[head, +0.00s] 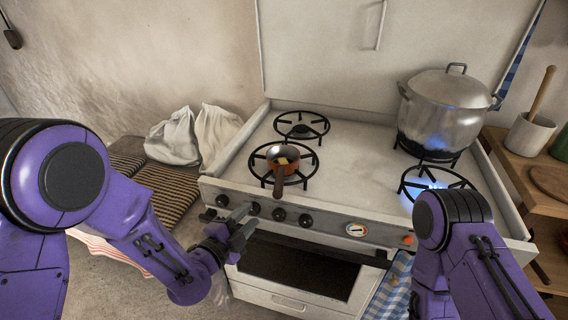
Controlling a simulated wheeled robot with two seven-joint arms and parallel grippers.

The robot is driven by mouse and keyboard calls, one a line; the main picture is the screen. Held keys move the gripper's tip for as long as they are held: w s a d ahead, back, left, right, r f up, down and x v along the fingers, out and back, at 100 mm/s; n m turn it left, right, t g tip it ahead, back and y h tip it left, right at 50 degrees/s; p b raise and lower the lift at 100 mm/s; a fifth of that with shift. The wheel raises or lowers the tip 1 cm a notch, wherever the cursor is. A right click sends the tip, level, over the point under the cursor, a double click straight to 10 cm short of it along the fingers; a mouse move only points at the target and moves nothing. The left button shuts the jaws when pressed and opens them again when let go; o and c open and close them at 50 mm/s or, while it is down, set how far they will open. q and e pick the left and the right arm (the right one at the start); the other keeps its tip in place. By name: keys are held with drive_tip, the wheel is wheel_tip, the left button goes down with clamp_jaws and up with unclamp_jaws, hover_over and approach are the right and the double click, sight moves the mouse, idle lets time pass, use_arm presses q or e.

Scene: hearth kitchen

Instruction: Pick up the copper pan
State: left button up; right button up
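The small copper pan (293,169) stands on the front left burner of the white stove. Its dark handle points toward the stove's front edge, and a yellow piece lies in the pan. My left gripper (245,222) is in front of the stove's control panel, below and left of the pan handle. It is open and empty, apart from the pan. My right arm comes in at the lower right, and its gripper is not in view.
A large lidded pot (443,112) stands on the back right burner. A blue flame burns at the front right burner (437,184). Knobs line the panel (330,221), and a checked towel (391,285) hangs on the oven front. White sacks (176,137) lie left of the stove.

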sight(278, 183)
use_arm(q)
drive_tip(key=w+d+r+m+p, duration=0.1)
drive_tip(key=w+d, duration=0.1)
drive_tip(key=w, duration=0.1)
drive_tip(key=w+d+r+m+h+p, duration=0.1)
drive_tip(key=w+d, duration=0.2)
drive_tip(key=w+d+r+p, duration=0.1)
drive_tip(key=w+d, duration=0.1)
drive_tip(key=w, duration=0.1)
drive_tip(key=shift+d+m+h, duration=0.3)
drive_tip(key=shift+d+m, duration=0.1)
drive_tip(key=shift+w, duration=0.15)
clamp_jaws()
